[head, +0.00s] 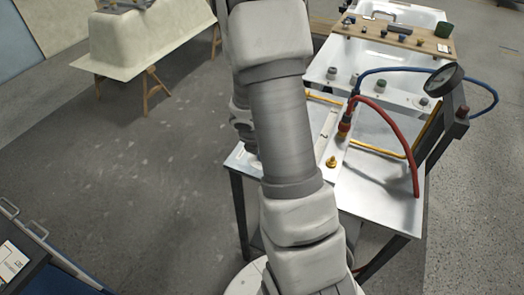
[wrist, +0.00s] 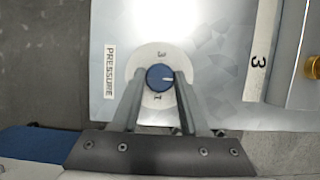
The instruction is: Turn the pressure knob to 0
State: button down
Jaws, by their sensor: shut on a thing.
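The pressure knob (wrist: 154,72) is a round blue knob on a white dial (wrist: 152,50) in the wrist view. Its short white mark points right. A 3 shows at the top of the dial and a 1 at the bottom; no 0 is visible, and the right side of the dial is partly covered by a finger. A PRESSURE label (wrist: 109,72) is to the left. My gripper (wrist: 160,76) is shut on the knob, one grey finger at each side. In the head view, my arm hides the gripper and the knob.
The metal panel (wrist: 220,40) carries a strip marked 3 (wrist: 260,60) and a brass fitting (wrist: 313,67) at the right. A tub shell (head: 140,40) stands back left.

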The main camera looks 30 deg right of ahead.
dwell(0.4)
jog(key=shift+c, duration=2.1)
grip_release()
jog(key=p+v, duration=0.8)
jog(key=v, duration=0.9)
jog(key=shift+s+r, duration=0.15)
jog(key=shift+a, duration=0.1)
